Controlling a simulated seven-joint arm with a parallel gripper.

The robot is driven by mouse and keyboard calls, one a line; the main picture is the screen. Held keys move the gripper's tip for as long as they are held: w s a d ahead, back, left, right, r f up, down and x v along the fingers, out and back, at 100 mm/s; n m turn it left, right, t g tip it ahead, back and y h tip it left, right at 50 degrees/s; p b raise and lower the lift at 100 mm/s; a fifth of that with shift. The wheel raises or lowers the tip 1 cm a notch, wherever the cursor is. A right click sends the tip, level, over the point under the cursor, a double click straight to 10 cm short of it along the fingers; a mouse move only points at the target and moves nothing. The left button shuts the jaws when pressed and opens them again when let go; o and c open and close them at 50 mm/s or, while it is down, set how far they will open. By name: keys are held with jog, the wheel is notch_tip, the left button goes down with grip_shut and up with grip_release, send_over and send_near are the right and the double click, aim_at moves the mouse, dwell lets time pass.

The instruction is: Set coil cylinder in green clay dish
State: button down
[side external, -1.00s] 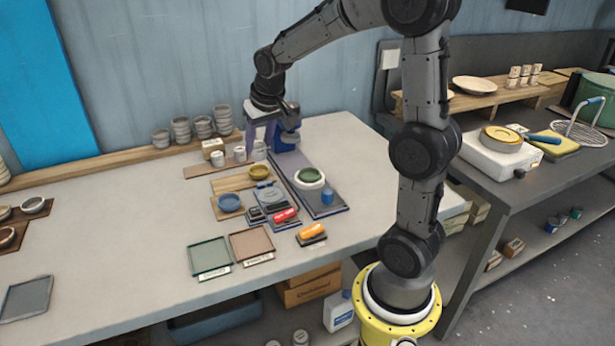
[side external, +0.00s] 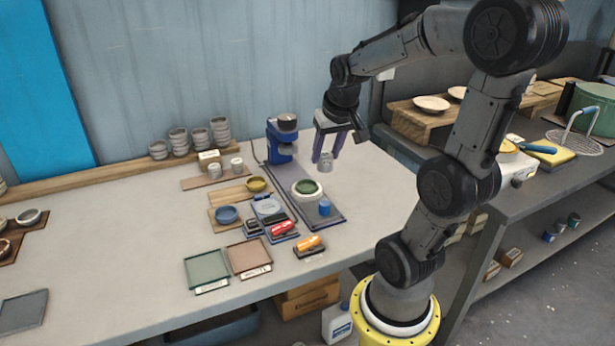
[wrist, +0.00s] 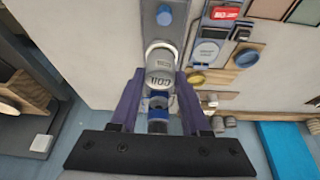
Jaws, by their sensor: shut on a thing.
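The coil cylinder (side external: 326,161) is a small grey piece with dark lettering on its top in the wrist view (wrist: 160,78). My gripper (side external: 327,155) is shut on it, with purple fingers on both sides, and holds it in the air. It hangs up and to the right of the green clay dish in the side view. The green clay dish (side external: 307,187) sits in a round white holder on a grey-blue base plate (side external: 334,218). In the wrist view the cylinder and fingers hide most of this dish.
A blue machine (side external: 282,140) stands behind the dish. A small blue cylinder (side external: 324,208) stands in front of it. Two grey cylinders (side external: 237,165) remain on a board at the back. Blue (side external: 227,214) and yellow (side external: 256,184) dishes sit to the left.

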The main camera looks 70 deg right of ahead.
jog(key=w+d+f, duration=0.6)
jog(key=f, duration=0.1)
jog(key=shift+w, duration=0.15)
jog(key=shift+w+f, duration=0.1)
jog(key=shift+f, duration=0.15)
jog(key=shift+s+a+x, duration=0.15)
jog(key=shift+x, duration=0.7)
jog(key=shift+s+a+x, duration=0.1)
jog(key=shift+s+x, duration=0.05)
jog(key=shift+x, duration=0.65)
jog(key=shift+f, duration=0.4)
jog(key=shift+f, duration=0.1)
jog(key=shift+c, duration=1.9)
grip_release()
